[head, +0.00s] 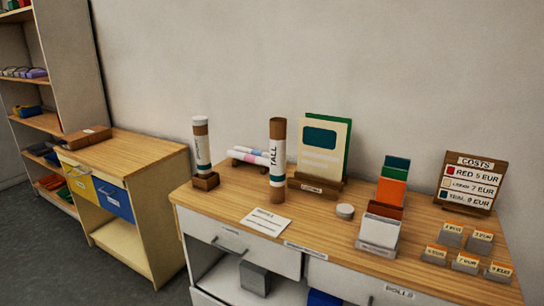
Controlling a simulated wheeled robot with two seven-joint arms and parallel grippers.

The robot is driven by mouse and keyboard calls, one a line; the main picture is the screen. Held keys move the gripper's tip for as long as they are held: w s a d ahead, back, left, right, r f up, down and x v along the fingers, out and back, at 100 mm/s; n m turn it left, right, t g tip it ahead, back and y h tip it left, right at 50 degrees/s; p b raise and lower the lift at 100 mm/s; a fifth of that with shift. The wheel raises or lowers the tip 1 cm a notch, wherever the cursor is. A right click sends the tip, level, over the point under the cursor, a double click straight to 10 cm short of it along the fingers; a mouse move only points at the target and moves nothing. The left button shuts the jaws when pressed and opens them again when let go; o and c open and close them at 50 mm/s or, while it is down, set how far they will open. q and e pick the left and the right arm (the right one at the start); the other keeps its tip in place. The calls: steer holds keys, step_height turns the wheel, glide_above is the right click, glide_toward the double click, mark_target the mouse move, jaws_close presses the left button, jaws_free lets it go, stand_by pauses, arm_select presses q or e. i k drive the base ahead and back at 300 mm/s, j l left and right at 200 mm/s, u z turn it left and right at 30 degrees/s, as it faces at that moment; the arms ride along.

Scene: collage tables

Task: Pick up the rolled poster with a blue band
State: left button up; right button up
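Some white rolled posters (248,155) lie on a low wooden rack (234,162) at the back left of the wooden-topped table. A pink-purple patch and a blue-green patch show on them. They are too small to tell which band belongs to which roll, and the upright tube marked TALL hides their right ends. This TALL tube (277,160) is brown and white with a dark teal part low down. Another upright tube (202,145) with a dark teal part stands in a wooden block at the left. Neither of my grippers is in view.
A card (266,221), a round white pot (345,211), a folder stand (319,187), a holder of coloured cards (380,229), a COSTS board (470,181) and several small price blocks share the table (230,205). A drawer cabinet (130,158) stands left, with floor between.

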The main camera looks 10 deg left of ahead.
mark_target(240, 148)
steer(key=j+z, duration=0.2)
steer(key=z, duration=0.15)
steer(key=j+z, duration=0.2)
steer(key=z, duration=0.15)
steer(key=j+z, duration=0.3)
steer(key=j, duration=0.45)
steer(key=k+j+z, duration=0.15)
steer(key=j+z, duration=0.15)
steer(key=j, duration=0.4)
steer(key=k+j, duration=0.1)
steer(key=j, duration=0.3)
steer(key=k+j, duration=0.1)
steer(key=j, duration=0.3)
steer(key=k+j, duration=0.1)
steer(key=j, duration=0.3)
steer(key=k+j+z, duration=0.1)
steer(key=j, duration=0.3)
steer(key=k+j, duration=0.1)
steer(key=j, duration=0.3)
steer(key=k+j, duration=0.1)
steer(key=j, duration=0.3)
steer(key=k+j, duration=0.1)
steer(key=j, duration=0.3)
steer(key=k+j+z, duration=0.1)
steer(key=j, duration=0.3)
